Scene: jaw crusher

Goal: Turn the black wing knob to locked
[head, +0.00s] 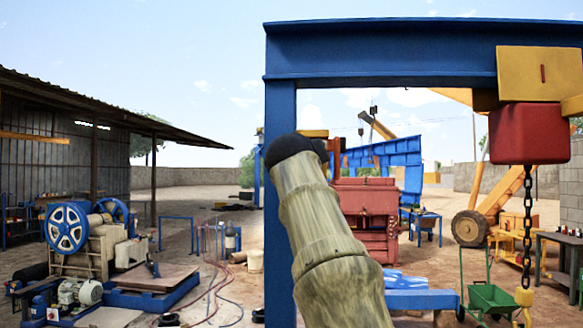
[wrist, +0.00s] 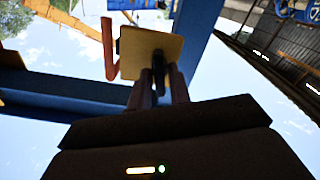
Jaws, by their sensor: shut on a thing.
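In the wrist view, the black wing knob (wrist: 158,62) sticks out from the lower right part of a yellowish panel (wrist: 139,46). My gripper (wrist: 159,77) is at the panel, with one finger on each side of the knob, shut on it. The wing looks roughly upright in the picture. Its lower part is partly hidden between the fingers, and I see no lock markings. In the head view, my arm hides the knob and the gripper.
A red handle (wrist: 109,48) stands along the panel's left side. A blue beam frame (head: 400,50) rises close around my arm. A red hoist (head: 528,133) with a chain hangs at right. A blue-wheeled machine (head: 69,229) stands at left; open sandy ground lies between.

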